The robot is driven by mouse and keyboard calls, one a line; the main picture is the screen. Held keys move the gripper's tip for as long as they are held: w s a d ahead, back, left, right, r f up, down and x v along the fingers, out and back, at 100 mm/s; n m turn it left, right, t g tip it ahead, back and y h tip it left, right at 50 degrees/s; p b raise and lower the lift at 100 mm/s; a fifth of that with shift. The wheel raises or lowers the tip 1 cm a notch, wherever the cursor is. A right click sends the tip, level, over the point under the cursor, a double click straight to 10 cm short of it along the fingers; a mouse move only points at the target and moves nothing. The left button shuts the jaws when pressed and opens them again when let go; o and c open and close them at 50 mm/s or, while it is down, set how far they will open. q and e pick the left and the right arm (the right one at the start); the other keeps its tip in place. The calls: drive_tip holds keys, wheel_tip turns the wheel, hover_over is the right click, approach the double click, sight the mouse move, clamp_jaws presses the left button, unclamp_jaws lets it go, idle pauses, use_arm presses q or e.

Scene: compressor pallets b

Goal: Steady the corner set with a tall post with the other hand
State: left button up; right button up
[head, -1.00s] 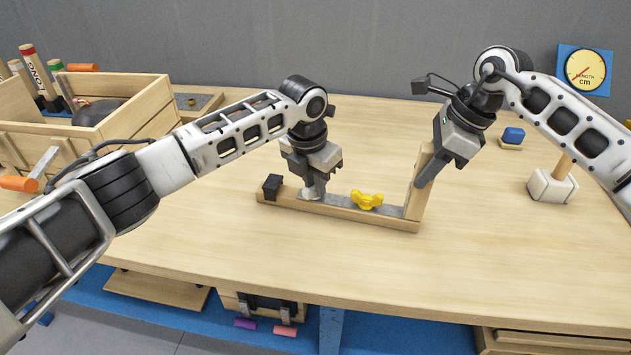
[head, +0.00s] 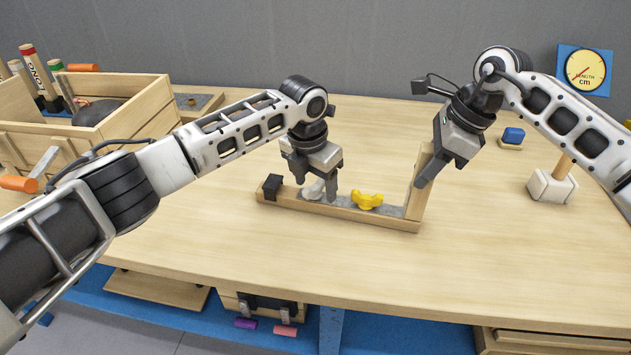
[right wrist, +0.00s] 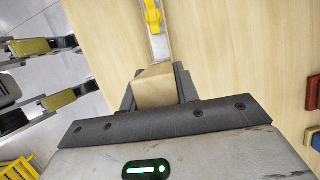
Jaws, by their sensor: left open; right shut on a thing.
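The corner set (head: 280,198) is a long wooden base with a grey strip along its top and a black block at its left end. Its tall wooden post (head: 422,182) stands at the right end. My right gripper (head: 425,178) is shut on the post; in the right wrist view the post's top (right wrist: 155,86) sits between the fingers. A white piece (head: 315,190) and a yellow wing-shaped piece (head: 367,201) sit on the strip. My left gripper (head: 315,188) is open, its fingers at the white piece; whether they touch it I cannot tell.
A wooden crate (head: 130,122) with tools stands at the back left. A mallet (head: 552,187) with a pale head and a blue block (head: 513,135) are at the right. A dial gauge (head: 585,70) is at the back right. The table front is clear.

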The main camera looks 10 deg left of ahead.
sight(315, 183)
use_arm(q)
drive_tip(key=shift+r, duration=3)
